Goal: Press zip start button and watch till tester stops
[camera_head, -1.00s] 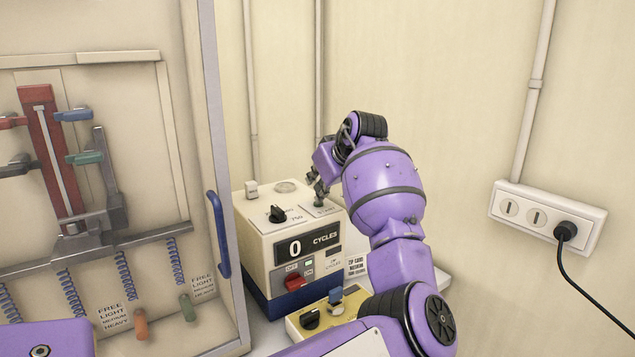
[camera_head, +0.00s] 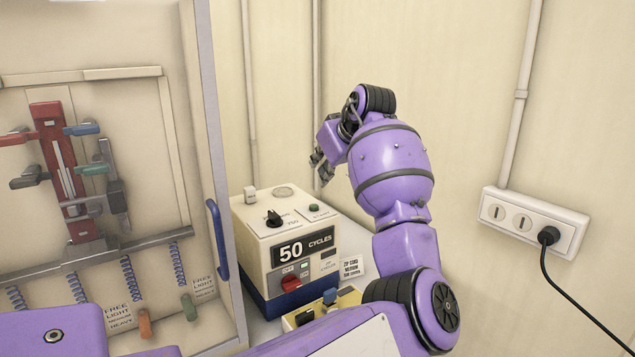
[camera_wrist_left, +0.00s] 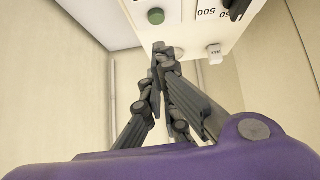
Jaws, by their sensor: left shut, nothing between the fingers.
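The control box (camera_head: 262,238) is cream with a blue base, and its display (camera_head: 301,248) reads 50 CYCLES. A green start button (camera_head: 314,208) sits on its top beside a START label. It also shows in the left wrist view (camera_wrist_left: 156,16). My left gripper (camera_head: 319,168) is shut and empty, raised above the button and apart from it; its fingertips (camera_wrist_left: 160,48) show together in the left wrist view. The zip tester, with a red upright slide (camera_head: 55,150), stands behind a clear guard at left. My right gripper is not in view.
A blue handle (camera_head: 217,240) is on the guard's edge. A yellow box (camera_head: 303,318) with knobs stands in front of the control box. A small printed card (camera_head: 351,269) stands to its right. A wall socket (camera_head: 495,213) holds a black plug and cable.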

